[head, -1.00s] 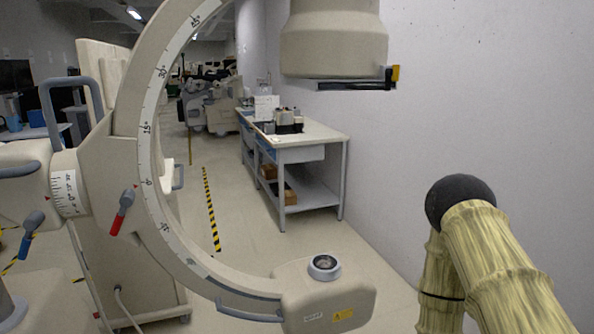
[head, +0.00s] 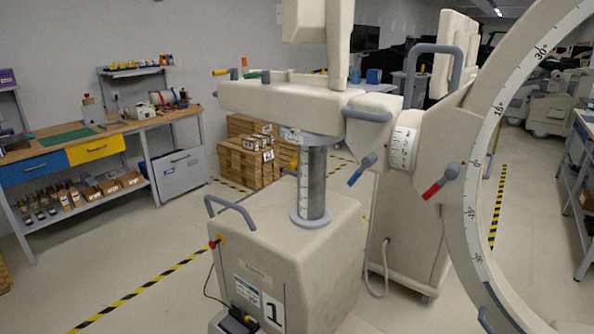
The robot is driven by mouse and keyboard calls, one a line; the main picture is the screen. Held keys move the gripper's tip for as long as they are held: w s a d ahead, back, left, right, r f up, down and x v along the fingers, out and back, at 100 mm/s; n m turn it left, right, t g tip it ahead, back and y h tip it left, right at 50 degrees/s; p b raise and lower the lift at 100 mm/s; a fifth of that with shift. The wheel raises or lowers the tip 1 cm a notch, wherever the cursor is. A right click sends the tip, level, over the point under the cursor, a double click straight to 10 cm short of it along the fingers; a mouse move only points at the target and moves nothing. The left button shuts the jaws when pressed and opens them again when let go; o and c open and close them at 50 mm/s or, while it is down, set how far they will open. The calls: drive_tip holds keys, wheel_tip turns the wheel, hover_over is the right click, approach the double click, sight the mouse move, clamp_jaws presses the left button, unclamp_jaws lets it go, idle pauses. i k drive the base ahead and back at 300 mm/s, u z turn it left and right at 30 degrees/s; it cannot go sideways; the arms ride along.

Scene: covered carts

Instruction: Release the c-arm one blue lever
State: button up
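The C-arm machine (head: 300,240) stands in the middle of the head view, with a "1" label on its base cart. Its blue lever (head: 362,169) sits at the joint below the horizontal arm, left of the marked dial, and tilts down to the left. A red lever (head: 440,182) sits to its right, beside the large graduated C-shaped arc (head: 487,190). A green-tipped lever (head: 250,76) and a yellow-tipped lever (head: 221,72) show on top at the left. My gripper is not in view.
A workbench (head: 110,131) with blue and yellow drawers stands at the left wall. Stacked cardboard boxes (head: 247,150) are behind the cart. A grey handle (head: 230,208) juts from the cart. Floor at the front left is clear, crossed by yellow-black tape (head: 140,291).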

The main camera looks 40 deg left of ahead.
sight(371, 158)
drive_tip(key=u, duration=0.75)
drive_tip(key=k, duration=1.35)
drive_tip(key=u, duration=0.2)
drive_tip(key=i, duration=0.4)
drive_tip(key=u, duration=0.7)
drive_tip(key=i, duration=1.05)
drive_tip(key=z, duration=0.05)
